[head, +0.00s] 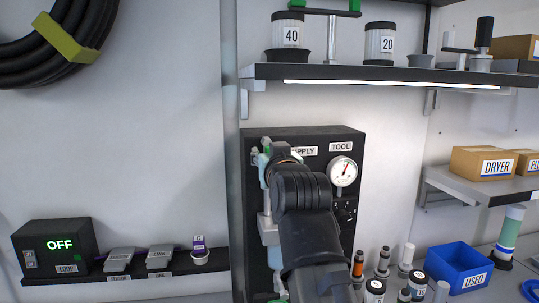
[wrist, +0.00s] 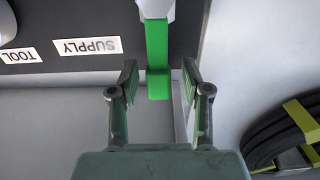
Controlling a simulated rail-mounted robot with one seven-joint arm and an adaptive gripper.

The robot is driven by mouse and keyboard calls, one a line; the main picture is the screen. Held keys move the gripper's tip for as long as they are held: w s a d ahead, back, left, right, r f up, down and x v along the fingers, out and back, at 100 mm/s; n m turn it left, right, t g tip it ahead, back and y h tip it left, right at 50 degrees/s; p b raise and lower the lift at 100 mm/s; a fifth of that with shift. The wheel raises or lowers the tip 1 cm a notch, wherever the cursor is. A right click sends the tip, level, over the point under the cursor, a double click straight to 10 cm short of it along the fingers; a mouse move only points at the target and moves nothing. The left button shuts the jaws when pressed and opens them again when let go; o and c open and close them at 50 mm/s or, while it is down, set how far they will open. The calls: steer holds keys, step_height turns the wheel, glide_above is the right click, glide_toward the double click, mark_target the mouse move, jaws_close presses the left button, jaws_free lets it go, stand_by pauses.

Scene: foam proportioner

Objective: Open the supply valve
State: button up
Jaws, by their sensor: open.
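In the wrist view, a bright green lever (wrist: 157,50) hangs from a white fitting next to the SUPPLY label (wrist: 86,46). My gripper (wrist: 158,78) is open, with one dark finger on each side of the lever's end. Gaps show between the fingers and the lever, so it is not gripped. In the head view, my arm covers most of the valve area on the black panel (head: 306,139). Only part of the SUPPLY label (head: 304,151) shows there, and my fingertips cannot be made out clearly.
A pressure gauge (head: 343,171) sits on the panel right of my arm. A lit shelf (head: 390,73) runs above. Several small bottles and a blue USED bin (head: 459,268) stand at lower right. A black box reading OFF (head: 57,247) stands at left.

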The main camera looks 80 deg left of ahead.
steer(key=d, duration=1.2)
steer(key=shift+w, duration=0.2)
steer(key=shift+a, duration=0.1)
